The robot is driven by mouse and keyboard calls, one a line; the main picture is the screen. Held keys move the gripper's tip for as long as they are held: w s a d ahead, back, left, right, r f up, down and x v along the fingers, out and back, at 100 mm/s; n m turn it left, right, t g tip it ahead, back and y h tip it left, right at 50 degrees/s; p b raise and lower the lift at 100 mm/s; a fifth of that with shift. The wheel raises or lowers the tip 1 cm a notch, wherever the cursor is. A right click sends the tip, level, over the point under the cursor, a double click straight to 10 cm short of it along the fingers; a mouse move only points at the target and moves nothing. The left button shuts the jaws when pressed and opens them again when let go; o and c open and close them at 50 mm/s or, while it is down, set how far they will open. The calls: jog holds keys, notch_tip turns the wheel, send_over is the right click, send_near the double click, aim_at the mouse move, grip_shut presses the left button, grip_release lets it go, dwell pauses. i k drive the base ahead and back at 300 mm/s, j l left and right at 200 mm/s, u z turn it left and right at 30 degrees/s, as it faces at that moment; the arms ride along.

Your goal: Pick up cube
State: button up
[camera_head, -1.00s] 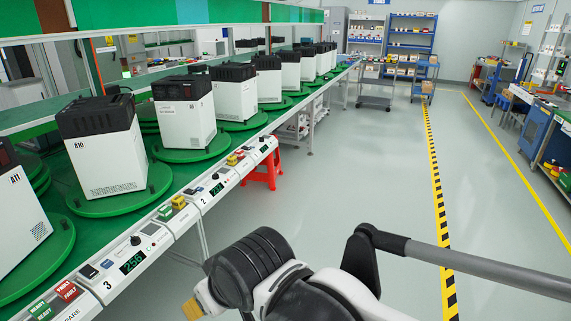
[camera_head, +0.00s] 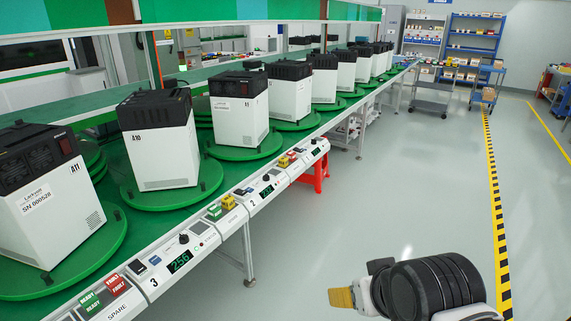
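Small yellow and green block-like pieces sit on the front ledge of the turntable line. One yellow piece (camera_head: 228,202) is beside a green piece (camera_head: 214,211), left of the panel marked 2. Another yellow piece (camera_head: 284,161) is farther along. I cannot tell which, if any, is the cube. The end of my arm shows at the bottom right, with a gold-coloured tip (camera_head: 341,298) pointing left, apart from the ledge. I cannot make out two fingers, or whether my gripper is open or holds anything.
White boxes with black tops, such as the one marked A10 (camera_head: 159,150), stand on green turntables (camera_head: 172,200) along the line. A red stool (camera_head: 318,175) is under the bench. A grey cart (camera_head: 431,104) stands far back. The grey floor (camera_head: 400,190) is clear.

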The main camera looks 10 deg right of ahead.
aim_at(291, 155)
jog(key=i, duration=0.6)
jog(key=i+u, duration=0.15)
jog(key=i, duration=0.4)
jog(key=i+l, duration=0.2)
jog(key=i, duration=0.4)
jog(key=i+l+u, duration=0.15)
jog(key=i, duration=0.45)
jog(key=i+l, duration=0.1)
jog(key=i, duration=0.45)
jog(key=u, duration=0.05)
